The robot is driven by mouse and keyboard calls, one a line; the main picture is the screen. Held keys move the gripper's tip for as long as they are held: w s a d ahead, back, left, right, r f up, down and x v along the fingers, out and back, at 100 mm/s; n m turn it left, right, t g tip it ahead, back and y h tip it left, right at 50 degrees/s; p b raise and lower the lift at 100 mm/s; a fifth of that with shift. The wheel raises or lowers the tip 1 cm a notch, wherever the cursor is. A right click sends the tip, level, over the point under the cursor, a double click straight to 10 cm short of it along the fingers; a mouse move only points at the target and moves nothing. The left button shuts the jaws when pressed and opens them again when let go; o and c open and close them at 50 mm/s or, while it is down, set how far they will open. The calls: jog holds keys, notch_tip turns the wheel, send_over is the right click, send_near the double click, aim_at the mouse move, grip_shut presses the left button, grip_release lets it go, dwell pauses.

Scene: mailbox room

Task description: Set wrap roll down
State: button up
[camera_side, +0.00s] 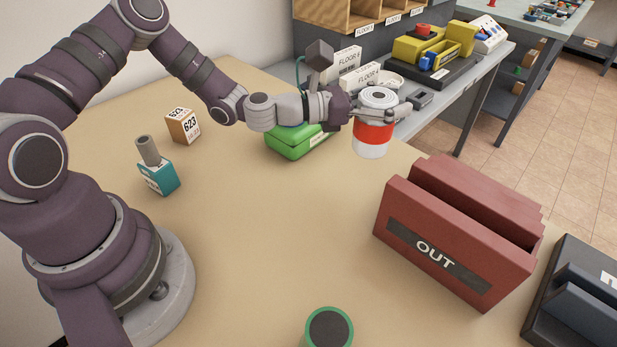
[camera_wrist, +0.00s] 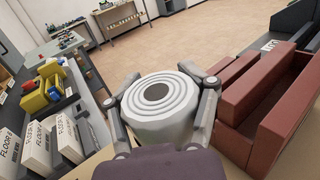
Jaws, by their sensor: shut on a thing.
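The wrap roll (camera_side: 373,134) is an upright cylinder, white with a red band around its middle. In the wrist view, the wrap roll (camera_wrist: 155,97) shows a pale ringed top with a dark centre. My gripper (camera_side: 380,113) is shut on it, with one finger on each side near its upper part. The roll stands over the far edge area of the tan table (camera_side: 250,220). I cannot tell whether its base touches the table.
A green case (camera_side: 292,142) lies just left of the roll. A red OUT holder (camera_side: 440,245) stands to the right. The table's middle is clear.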

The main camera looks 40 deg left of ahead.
jog(key=s+d+f+m+g+h, duration=0.1)
jog(key=s+d+m+g+h, duration=0.15)
jog(key=s+m+g, duration=0.4)
jog(key=s+d+m+g+h, duration=0.1)
jog(key=s+d+g+h, duration=0.2)
jog(key=s, duration=0.6)
jog(key=shift+h, duration=0.65)
jog(key=f, duration=0.7)
jog(key=shift+s+a+f, duration=0.2)
jog(key=shift+s+a, duration=0.1)
jog(key=shift+s, duration=0.1)
jog(key=shift+f, duration=0.3)
jog(key=o, duration=1.1)
jog(key=shift+f, duration=0.1)
jog(key=shift+c, duration=0.2)
